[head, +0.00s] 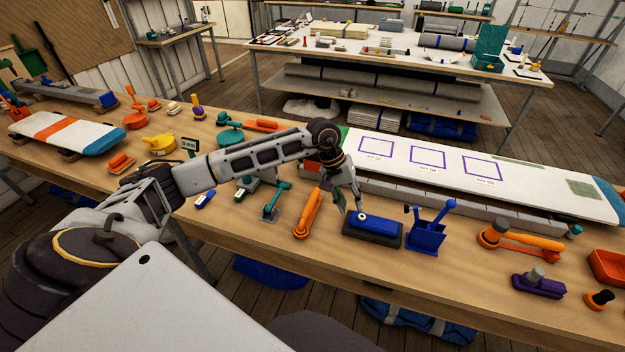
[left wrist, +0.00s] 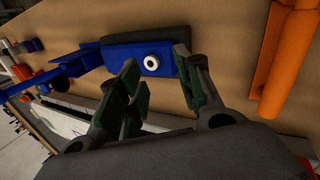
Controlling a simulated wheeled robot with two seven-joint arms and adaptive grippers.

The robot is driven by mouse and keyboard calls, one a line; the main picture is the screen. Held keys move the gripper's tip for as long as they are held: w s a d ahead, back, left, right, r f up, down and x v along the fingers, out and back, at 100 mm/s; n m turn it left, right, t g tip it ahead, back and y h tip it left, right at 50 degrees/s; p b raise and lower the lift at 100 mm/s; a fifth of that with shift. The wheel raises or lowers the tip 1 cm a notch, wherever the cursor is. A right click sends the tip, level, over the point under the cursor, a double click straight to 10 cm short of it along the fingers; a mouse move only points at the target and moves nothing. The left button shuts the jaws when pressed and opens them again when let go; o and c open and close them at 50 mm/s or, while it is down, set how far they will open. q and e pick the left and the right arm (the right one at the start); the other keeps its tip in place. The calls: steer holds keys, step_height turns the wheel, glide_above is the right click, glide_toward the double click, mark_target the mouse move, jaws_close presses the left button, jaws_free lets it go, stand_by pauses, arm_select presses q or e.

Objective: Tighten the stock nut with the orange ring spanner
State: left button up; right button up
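My left gripper (head: 349,205) is open and empty, just above a blue block with a pale round fitting (head: 372,226) on a dark base. In the left wrist view the fingers (left wrist: 160,90) are spread apart below the blue block and its white ring (left wrist: 151,63). I cannot tell for sure whether this fitting is the stock nut. A long orange tool (head: 308,213) lies on the bench left of the gripper; it also shows in the left wrist view (left wrist: 288,55). Whether it is the ring spanner is unclear. My right gripper is not in view.
A blue holder with an upright lever (head: 427,236) stands right of the block. An orange piece with a grey cylinder (head: 525,243), a purple tool (head: 538,286) and an orange tray (head: 608,267) lie further right. A long white board (head: 400,160) runs behind.

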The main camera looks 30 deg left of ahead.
mark_target(313, 197)
arm_select(q)
steer(key=a+y, duration=0.1)
steer(key=a, duration=0.3)
steer(key=a+r+m+y, duration=0.1)
steer(key=a+y, duration=0.1)
steer(key=a, duration=0.2)
steer(key=a+y, duration=0.1)
steer(key=a, duration=0.4)
steer(key=shift+w+r+m+g+y, duration=0.2)
steer(key=shift+m+g+y, duration=0.1)
steer(key=shift+g+y, duration=0.1)
steer(key=shift+f, duration=0.1)
steer(key=shift+f, duration=0.15)
steer(key=shift+f+b, duration=0.75)
steer(key=shift+f, duration=0.75)
steer(key=shift+f+b, duration=0.7)
steer(key=shift+f, duration=1.5)
jaws_close()
steer(key=shift+r, duration=0.1)
